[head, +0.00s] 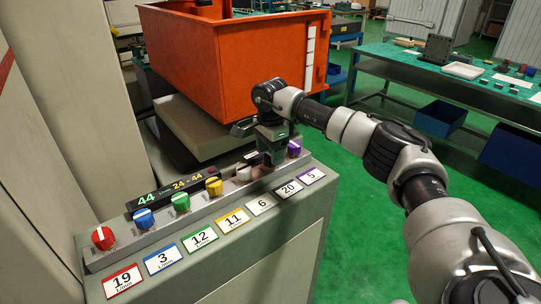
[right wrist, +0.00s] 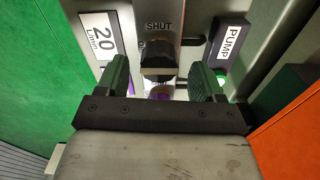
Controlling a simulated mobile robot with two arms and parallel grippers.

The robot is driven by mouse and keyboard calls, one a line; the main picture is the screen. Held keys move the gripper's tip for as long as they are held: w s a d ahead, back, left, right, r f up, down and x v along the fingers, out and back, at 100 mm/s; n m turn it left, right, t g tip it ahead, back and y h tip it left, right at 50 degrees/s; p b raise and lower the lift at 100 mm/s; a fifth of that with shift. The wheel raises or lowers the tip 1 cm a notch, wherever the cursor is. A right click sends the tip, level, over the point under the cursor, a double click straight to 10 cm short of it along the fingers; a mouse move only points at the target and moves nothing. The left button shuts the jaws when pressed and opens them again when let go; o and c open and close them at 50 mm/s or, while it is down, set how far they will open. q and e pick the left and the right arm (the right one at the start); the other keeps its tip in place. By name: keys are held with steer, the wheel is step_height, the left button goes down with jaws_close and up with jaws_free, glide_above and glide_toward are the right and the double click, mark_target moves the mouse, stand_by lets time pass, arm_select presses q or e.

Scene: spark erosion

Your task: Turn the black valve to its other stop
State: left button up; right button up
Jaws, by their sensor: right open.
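My right gripper (head: 272,150) is over the far end of the grey valve console, above the card reading 20. In the right wrist view its green fingers (right wrist: 160,72) are open, one on each side of the black valve (right wrist: 157,66), with a gap showing on both sides. The word SHUT is printed beside the valve. In the head view the gripper hides the black valve. I cannot tell the exact angle of its handle. My left gripper is not in view.
Red (head: 103,238), blue (head: 143,218), green (head: 180,201), yellow (head: 214,186) and purple (head: 294,148) valves share the console; a white one is close to my gripper. A display (head: 172,190) reads 44 and 24-44. A PUMP label (right wrist: 232,42) is nearby. An orange tank (head: 200,60) stands behind.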

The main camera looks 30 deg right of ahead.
step_height(320, 180, up, 9)
steer(key=b, duration=0.1)
steer(key=shift+r, duration=0.2)
steer(key=shift+s+f, duration=0.1)
steer(key=shift+f, duration=0.05)
stand_by(0.4)
